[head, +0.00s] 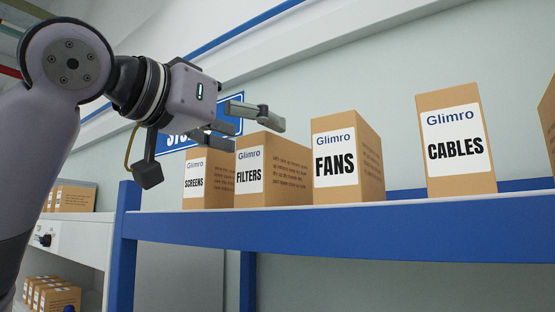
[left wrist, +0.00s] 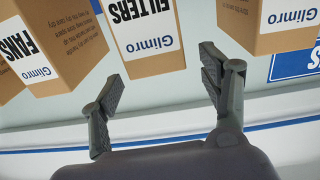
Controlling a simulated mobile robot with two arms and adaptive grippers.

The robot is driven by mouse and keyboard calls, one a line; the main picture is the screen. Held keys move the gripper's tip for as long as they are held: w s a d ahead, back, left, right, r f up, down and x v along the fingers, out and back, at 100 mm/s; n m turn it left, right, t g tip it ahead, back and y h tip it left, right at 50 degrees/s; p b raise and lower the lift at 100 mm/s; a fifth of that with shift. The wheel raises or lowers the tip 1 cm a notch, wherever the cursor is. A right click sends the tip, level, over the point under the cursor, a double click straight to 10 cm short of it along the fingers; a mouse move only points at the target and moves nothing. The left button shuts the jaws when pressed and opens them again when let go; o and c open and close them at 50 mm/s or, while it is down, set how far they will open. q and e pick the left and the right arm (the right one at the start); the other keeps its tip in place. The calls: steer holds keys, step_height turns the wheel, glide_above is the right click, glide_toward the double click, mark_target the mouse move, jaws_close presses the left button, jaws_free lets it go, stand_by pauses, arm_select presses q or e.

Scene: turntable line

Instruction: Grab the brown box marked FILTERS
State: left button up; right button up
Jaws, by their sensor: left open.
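The brown box marked FILTERS (head: 287,172) stands upright on the blue-edged shelf, between the SCREENS box and the FANS box. Its white label faces forward. My left gripper (head: 252,130) is open and empty, near the top of the FILTERS box and the SCREENS box in the head view. In the left wrist view, which shows the boxes upside down, the FILTERS box (left wrist: 146,58) lies ahead between the spread fingers of the left gripper (left wrist: 158,78). I see no finger clearly touching it. My right gripper is not in view.
The SCREENS box (head: 208,165) is close on the left, and the FANS box (head: 369,160) close on the right. The CABLES box (head: 457,186) stands farther right with a gap. The shelf (head: 350,226) has a blue front edge. A blue sign (head: 232,102) hangs behind.

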mark_target(277, 145)
arm_select(q)
steer(key=shift+x, duration=1)
steer(key=shift+d+p, duration=0.15)
steer(key=shift+p, duration=0.2)
steer(key=p+x, duration=0.1)
steer(key=x, duration=0.1)
steer(key=p+x, duration=0.2)
steer(key=x, duration=0.1)
steer(key=shift+f+p, duration=0.25)
steer(key=shift+p, duration=0.05)
steer(key=shift+w+f, duration=0.1)
steer(key=shift+c, duration=0.6)
steer(key=c, duration=1.2)
steer(key=shift+c, duration=1)
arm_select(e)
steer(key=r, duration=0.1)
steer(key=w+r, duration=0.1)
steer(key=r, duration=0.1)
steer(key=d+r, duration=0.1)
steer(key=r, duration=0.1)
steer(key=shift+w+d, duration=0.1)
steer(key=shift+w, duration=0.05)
